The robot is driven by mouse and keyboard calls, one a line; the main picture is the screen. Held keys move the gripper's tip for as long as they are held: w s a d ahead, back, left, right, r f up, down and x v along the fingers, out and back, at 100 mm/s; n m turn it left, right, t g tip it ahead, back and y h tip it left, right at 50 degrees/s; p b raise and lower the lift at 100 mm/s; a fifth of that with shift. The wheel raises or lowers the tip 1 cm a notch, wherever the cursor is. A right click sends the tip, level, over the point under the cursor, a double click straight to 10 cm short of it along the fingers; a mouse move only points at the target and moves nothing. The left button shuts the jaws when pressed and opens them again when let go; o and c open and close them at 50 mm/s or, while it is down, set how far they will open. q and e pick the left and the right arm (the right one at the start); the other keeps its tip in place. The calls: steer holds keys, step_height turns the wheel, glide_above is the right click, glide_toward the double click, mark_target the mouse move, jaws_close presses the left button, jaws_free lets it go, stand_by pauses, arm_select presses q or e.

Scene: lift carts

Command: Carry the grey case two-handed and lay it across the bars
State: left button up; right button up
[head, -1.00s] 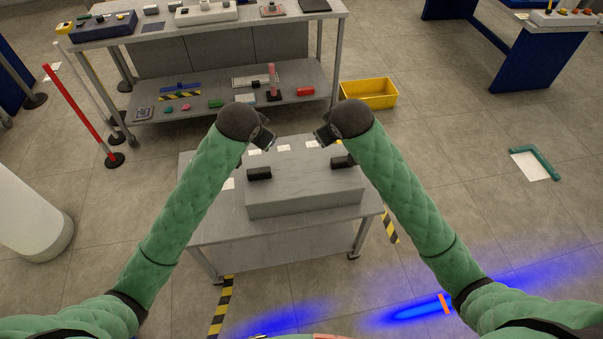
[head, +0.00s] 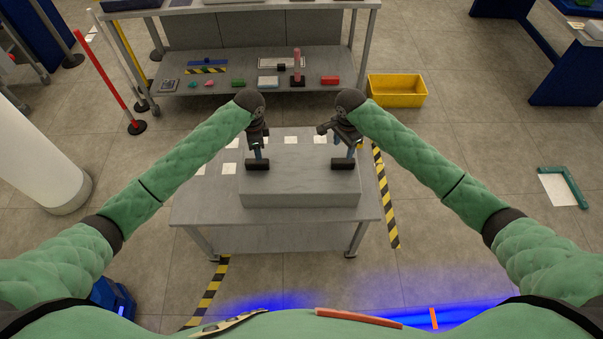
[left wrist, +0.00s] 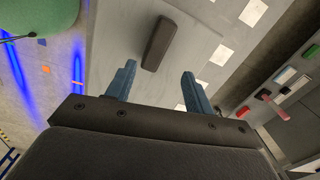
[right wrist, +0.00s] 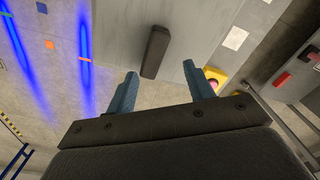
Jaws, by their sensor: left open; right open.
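The grey case (head: 300,188) lies flat on a grey table-like cart (head: 210,205) in the middle of the head view. It has two black handles on top, a left one (head: 257,165) and a right one (head: 343,164). My left gripper (head: 258,152) is just above the left handle. In the left wrist view its fingers (left wrist: 158,70) are open, with the handle (left wrist: 163,42) ahead of the gap. My right gripper (head: 350,150) is just above the right handle. In the right wrist view its fingers (right wrist: 160,70) are open, with the handle (right wrist: 156,52) ahead. I cannot make out the bars.
Several white squares (head: 290,140) mark the cart top. Behind stands a shelved bench (head: 220,98) with small items. A yellow bin (head: 397,90) is on the floor at its right. A red-and-white post (head: 105,85) and a white column (head: 40,160) stand left.

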mark_target(340, 160)
arm_select(q)
steer(key=shift+s+m, duration=0.3)
steer(key=shift+m, duration=0.3)
arm_select(e)
steer(key=m, duration=0.3)
steer(key=shift+s+a+r, duration=0.1)
steer(key=shift+s+a, duration=0.15)
steer(key=shift+s, duration=0.05)
arm_select(q)
steer(key=shift+r, duration=0.1)
arm_select(e)
steer(key=shift+m, duration=0.9)
arm_select(q)
steer(key=shift+m, duration=0.5)
arm_select(e)
steer(key=shift+d+m, duration=0.1)
steer(key=shift+m, duration=0.8)
arm_select(q)
steer(key=shift+f, duration=3.95)
arm_select(e)
steer(key=shift+f, duration=3.9)
